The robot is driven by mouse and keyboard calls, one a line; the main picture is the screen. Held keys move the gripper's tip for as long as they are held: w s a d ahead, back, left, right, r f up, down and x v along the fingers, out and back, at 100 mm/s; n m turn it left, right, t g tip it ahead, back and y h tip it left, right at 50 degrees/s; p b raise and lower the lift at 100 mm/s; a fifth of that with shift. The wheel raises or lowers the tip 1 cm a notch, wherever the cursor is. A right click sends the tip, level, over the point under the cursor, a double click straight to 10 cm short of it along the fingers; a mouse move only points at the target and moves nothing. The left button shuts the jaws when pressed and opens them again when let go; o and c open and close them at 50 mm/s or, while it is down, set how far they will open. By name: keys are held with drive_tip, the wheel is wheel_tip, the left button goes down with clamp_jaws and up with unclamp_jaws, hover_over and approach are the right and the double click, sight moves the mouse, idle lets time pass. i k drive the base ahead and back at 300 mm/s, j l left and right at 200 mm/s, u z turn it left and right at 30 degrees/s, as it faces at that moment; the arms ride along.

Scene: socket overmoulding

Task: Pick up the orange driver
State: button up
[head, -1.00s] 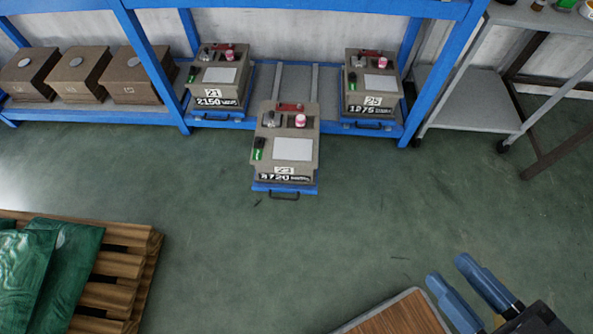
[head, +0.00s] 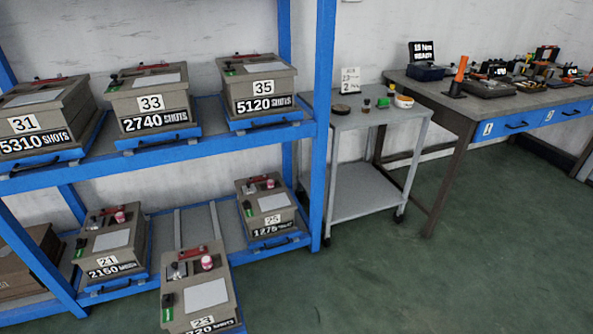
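An upright orange handle (head: 461,68), which looks like the orange driver, stands in a small dark base (head: 454,91) near the left end of the workbench (head: 446,103) at the right. It is small in the picture, so its lower part is hard to make out. Other small orange and black items (head: 546,54) lie farther right on the bench; I cannot tell what they are. My gripper is not in view.
A grey trolley (head: 364,118) with small items stands left of the bench. A blue rack (head: 322,120) holds numbered mould boxes; box 23 (head: 205,295) sticks out at the front on a pulled-out tray. Green floor (head: 400,290) is clear in front of the trolley and bench.

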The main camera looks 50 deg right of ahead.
sight(465, 61)
drive_tip(key=z, duration=2.1)
drive_tip(key=i+u, duration=0.1)
drive_tip(key=i, duration=0.45)
